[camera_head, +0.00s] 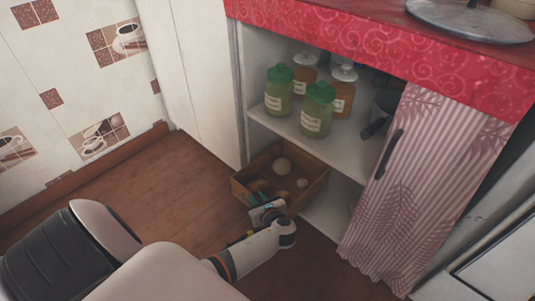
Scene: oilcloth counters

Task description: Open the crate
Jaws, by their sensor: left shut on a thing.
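The crate (307,190) is a brown wooden open-topped box at the bottom of the cabinet, reaching out past the shelf front. A few round pale things (282,165) and some darker ones lie inside it. My left gripper (267,211) is at the crate's front wall, shut on it. My own gripper hides part of that wall, and the fingertips are hard to make out. My right gripper does not show.
Several green and orange jars (317,112) stand on the shelf (340,148) above the crate. A striped pink curtain (425,180) hangs at the right. A red oilcloth (400,65) covers the counter edge. The wooden floor (180,190) to the left is clear.

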